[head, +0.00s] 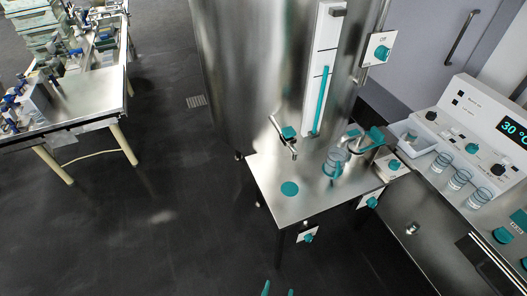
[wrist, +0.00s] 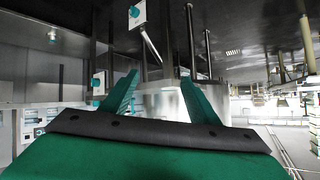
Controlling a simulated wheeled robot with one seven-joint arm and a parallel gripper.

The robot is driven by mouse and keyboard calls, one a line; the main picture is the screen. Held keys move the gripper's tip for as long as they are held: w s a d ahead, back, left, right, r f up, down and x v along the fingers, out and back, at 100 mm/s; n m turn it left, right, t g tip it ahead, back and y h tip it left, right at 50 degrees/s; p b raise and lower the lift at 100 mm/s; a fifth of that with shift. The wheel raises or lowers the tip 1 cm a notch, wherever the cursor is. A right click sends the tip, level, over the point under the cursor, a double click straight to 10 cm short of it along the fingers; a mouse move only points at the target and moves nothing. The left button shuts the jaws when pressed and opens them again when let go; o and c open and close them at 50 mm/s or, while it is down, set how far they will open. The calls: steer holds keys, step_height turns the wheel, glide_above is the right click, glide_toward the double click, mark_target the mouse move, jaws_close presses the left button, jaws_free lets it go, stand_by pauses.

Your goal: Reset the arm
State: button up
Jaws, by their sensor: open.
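In the head view, only the teal fingertips of my gripper (head: 278,290) show at the bottom edge, apart from each other. In the wrist view, my gripper (wrist: 160,95) has two green fingers spread wide with nothing between them. My gripper is over the dark floor in the head view, in front of the steel stand and not touching anything that I can see. The rest of my arm is out of the head view.
A steel stand (head: 262,176) before a large steel tank (head: 235,80) carries a clear jug (head: 335,160) and taps. A counter (head: 425,222) at right holds several glasses and a control panel (head: 487,125). A cluttered table (head: 90,98) stands at upper left. Dark floor (head: 150,225) is free at left.

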steer(key=s+a+r+n+t+y, duration=0.1)
steer(key=s+a+r+n+t, duration=0.1)
steer(key=s+r, duration=0.3)
steer(key=s+a+r+n+t+y, duration=0.1)
steer(key=s+r, duration=0.5)
steer(key=r, duration=0.7)
steer(key=shift+s+a+r+n+t, duration=0.2)
steer(key=shift+a+r+n+t, duration=0.2)
steer(key=shift+a+n, duration=0.5)
